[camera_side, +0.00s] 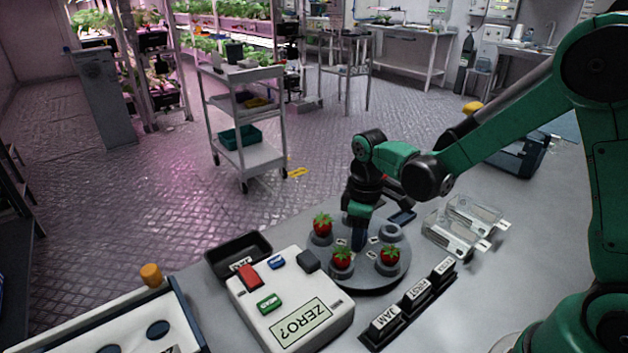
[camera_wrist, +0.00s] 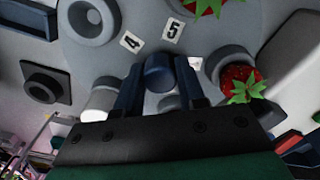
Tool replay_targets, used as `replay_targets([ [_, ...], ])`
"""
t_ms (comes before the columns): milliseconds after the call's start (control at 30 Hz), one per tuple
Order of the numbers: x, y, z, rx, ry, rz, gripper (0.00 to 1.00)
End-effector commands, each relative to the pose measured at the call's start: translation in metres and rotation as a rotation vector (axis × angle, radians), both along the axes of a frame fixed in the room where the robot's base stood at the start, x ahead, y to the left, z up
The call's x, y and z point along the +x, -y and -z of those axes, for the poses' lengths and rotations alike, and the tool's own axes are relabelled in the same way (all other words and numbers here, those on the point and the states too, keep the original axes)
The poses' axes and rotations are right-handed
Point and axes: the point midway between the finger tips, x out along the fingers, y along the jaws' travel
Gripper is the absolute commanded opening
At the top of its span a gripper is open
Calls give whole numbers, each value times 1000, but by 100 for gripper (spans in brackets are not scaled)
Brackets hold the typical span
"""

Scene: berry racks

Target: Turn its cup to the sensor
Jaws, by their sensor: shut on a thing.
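A round grey turntable (camera_side: 372,280) carries several cups. Three red strawberries show in the side view: one at the left (camera_side: 322,226), one at the front (camera_side: 342,258) and one at the right (camera_side: 390,256). A grey cup (camera_side: 390,231) at the back right looks empty. My gripper (camera_side: 358,238) reaches down to the middle of the turntable. In the wrist view its fingers (camera_wrist: 158,88) are closed around a dark blue upright knob (camera_wrist: 158,72). Number cards 4 (camera_wrist: 131,42) and 5 (camera_wrist: 174,30) lie beside cups. I cannot tell for certain which part is the sensor.
A white console (camera_side: 290,300) with coloured buttons and a "ZERO?" label stands front left of the turntable. Black labelled blocks (camera_side: 416,298) stand at front right, clear punnets (camera_side: 465,225) at right. A black tray (camera_side: 238,255) lies behind the console.

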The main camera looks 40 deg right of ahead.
Motion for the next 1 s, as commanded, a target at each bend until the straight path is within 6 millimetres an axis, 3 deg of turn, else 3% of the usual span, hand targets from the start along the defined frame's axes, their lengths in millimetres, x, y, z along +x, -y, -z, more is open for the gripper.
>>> replay_targets([
  [1000,1,0,1,-1,4,-508,0],
])
